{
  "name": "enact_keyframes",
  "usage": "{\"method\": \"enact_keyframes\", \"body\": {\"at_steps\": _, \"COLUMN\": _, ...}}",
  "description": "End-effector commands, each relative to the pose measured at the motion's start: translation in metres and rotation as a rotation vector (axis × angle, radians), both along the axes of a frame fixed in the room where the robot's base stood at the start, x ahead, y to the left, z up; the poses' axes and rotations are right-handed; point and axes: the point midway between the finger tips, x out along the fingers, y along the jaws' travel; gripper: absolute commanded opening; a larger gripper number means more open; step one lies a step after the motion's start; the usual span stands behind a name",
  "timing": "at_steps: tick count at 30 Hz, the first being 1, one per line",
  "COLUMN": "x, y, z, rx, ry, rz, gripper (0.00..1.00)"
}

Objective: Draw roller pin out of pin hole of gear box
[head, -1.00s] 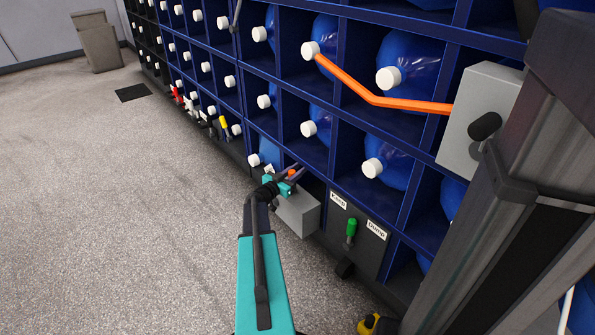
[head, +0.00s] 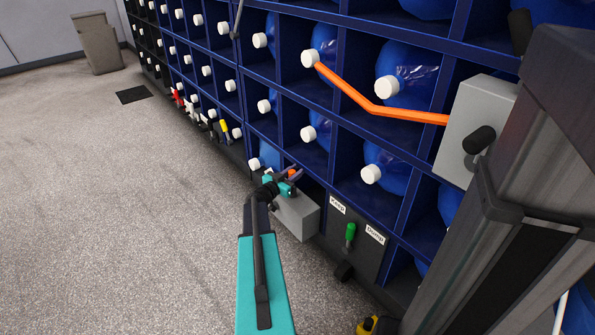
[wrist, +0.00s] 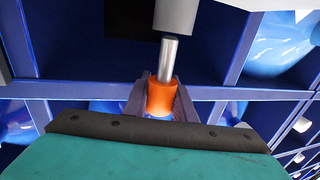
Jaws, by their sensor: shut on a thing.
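My gripper (head: 292,174) is at the low front of the blue rack, just above a small grey box (head: 299,216), likely the gear box. In the wrist view my gripper (wrist: 160,98) is shut on the orange end of the roller pin (wrist: 160,99), one dark finger on each side. The pin's bare metal shaft (wrist: 168,55) runs from the orange end up to a grey cylinder (wrist: 174,14). In the head view only a speck of orange shows between the fingers.
An orange bar (head: 375,103) meets a larger grey box (head: 477,128).

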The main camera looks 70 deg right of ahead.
Motion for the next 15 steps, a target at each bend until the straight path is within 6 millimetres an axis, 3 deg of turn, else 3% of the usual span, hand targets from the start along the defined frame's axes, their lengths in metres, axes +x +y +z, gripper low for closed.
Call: {"method": "enact_keyframes", "body": {"at_steps": 15, "x": 0.0, "y": 0.0, "z": 0.016, "rx": -0.003, "ry": 0.002, "rz": 0.0, "gripper": 0.0}}
